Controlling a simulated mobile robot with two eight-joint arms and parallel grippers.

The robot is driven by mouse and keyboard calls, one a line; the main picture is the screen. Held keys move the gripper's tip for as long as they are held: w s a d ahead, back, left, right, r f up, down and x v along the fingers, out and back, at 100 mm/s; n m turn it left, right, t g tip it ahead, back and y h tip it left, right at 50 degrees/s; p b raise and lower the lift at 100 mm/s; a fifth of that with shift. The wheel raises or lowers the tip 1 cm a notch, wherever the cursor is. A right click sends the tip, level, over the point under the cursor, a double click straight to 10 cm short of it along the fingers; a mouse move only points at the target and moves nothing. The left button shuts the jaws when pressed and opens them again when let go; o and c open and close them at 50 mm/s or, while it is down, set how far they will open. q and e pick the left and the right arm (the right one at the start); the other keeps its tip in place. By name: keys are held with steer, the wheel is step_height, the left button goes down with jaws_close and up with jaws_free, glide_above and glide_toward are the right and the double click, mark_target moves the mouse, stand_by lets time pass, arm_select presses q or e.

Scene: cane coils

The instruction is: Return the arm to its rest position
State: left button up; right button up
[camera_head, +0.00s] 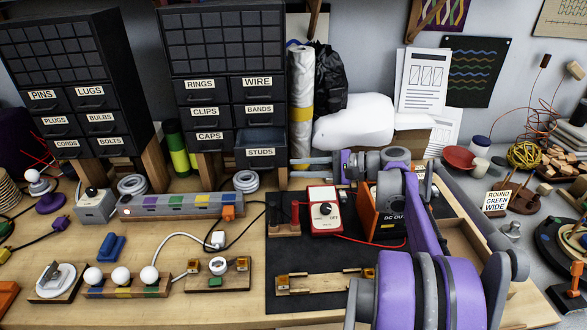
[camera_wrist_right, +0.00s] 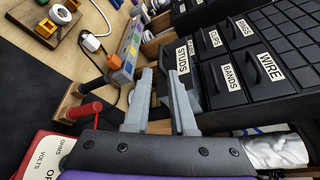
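My right arm comes in from the lower right in the head view, purple and grey, bent over the bench. Its gripper (camera_head: 302,168) points left, just in front of the STUDS drawer (camera_head: 261,152). In the right wrist view the two grey fingers (camera_wrist_right: 161,73) stand apart with nothing between them. The STUDS drawer (camera_wrist_right: 184,62) sticks out a little from the black cabinet, close to the fingertips. My left arm and gripper are in neither view.
A red meter (camera_head: 324,212) and an orange DC supply (camera_head: 383,222) stand on the dark mat below my arm. A power strip (camera_head: 180,205) lies left of the gripper. A white roll (camera_head: 300,90) and a black bag stand behind. The front left bench holds lamp holders.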

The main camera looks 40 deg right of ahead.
stand_by(0.4)
steer(key=s+a+f+n+g+h, duration=0.1)
steer(key=a+f+n+g, duration=0.2)
steer(key=a+f, duration=0.5)
steer(key=s+a+f+n+g+h, duration=0.1)
steer(key=s+a+f+n+g, duration=0.2)
steer(key=a, duration=0.9)
steer(key=s+a+f+n+g+h, duration=0.2)
steer(key=s+a+f+n+h, duration=0.4)
steer(key=s+a+f+n, duration=0.2)
steer(key=s+f+n, duration=0.2)
steer(key=s+n, duration=0.1)
steer(key=n, duration=0.1)
steer(key=shift+s+f, duration=0.15)
steer(key=shift+f, duration=0.1)
